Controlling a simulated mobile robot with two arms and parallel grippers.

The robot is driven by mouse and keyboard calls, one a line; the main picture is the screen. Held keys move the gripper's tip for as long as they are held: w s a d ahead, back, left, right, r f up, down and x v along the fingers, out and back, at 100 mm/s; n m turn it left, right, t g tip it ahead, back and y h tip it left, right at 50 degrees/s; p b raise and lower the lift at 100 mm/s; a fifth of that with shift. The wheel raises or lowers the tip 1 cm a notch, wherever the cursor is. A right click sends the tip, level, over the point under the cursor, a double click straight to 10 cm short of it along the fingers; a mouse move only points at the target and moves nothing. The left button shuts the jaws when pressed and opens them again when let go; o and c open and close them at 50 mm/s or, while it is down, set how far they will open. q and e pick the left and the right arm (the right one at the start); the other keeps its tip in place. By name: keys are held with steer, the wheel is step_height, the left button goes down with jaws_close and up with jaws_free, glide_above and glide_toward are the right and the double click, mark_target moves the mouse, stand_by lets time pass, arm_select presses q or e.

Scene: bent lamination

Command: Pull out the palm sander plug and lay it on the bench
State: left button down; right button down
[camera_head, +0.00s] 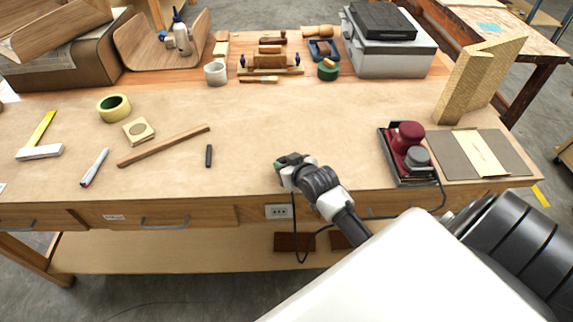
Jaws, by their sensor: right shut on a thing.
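The palm sander (407,150), dark red with a grey front and black base, sits at the bench's right front. Its black cord (296,232) runs over the front edge, hangs in a loop below the bench top and rises to my right gripper (284,162). That gripper is shut on the plug, which the fingers mostly hide, over the bench (240,175) near its front edge. The white socket (278,211) on the bench front shows open holes with nothing in them. My left gripper is out of view.
Left of the gripper lie a short black stick (209,156), a wooden strip (165,146) and a marker (95,167). A sanding board (445,153) lies right of the sander. Clear bench top lies behind the gripper and between it and the sander.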

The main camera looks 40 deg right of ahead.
steer(key=shift+f, duration=0.25)
steer(key=c, duration=0.6)
jaws_free()
